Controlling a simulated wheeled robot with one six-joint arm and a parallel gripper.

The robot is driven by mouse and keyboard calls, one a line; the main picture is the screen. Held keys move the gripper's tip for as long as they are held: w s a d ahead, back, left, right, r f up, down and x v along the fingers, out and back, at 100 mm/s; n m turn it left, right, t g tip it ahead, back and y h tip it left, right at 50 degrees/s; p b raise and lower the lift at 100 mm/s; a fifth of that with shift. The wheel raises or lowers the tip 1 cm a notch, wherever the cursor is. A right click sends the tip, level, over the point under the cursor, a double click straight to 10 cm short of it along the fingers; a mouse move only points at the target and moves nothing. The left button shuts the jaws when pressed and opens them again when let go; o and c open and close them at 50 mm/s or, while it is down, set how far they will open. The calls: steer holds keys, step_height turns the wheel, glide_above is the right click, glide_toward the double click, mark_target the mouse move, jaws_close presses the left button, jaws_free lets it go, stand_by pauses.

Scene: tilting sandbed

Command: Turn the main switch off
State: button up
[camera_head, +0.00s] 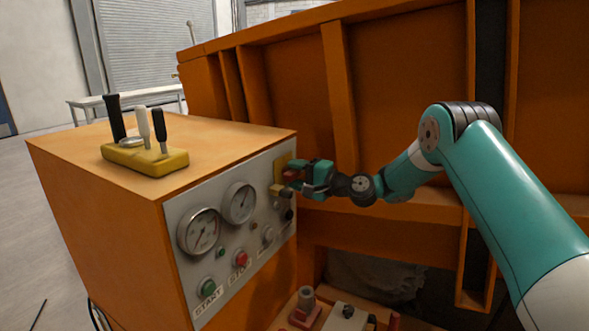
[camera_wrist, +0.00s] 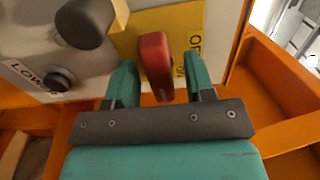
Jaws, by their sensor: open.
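The main switch is a red handle (camera_wrist: 155,62) on a yellow plate (camera_wrist: 192,22) in the wrist view. Part of the lettering beside it is visible on the plate. In the head view the red handle (camera_head: 291,174) shows partly at the right edge of the grey control panel (camera_head: 185,270). My gripper (camera_wrist: 161,85) is open, with one teal finger on each side of the red handle. Gaps show between the handle and both fingers. In the head view my gripper (camera_head: 302,177) is at the panel and hides part of the switch.
A black knob (camera_wrist: 84,22) stands out left of the switch, close to my left finger. A smaller black button (camera_wrist: 60,79) is by the "LOW" lettering. The panel also bears gauges (camera_head: 198,232), a green start button (camera_head: 208,287) and a red stop button (camera_head: 240,258). An orange frame (camera_wrist: 285,90) lies to the right.

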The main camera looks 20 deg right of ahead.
steer(key=shift+w+a, duration=0.25)
steer(key=c, duration=0.8)
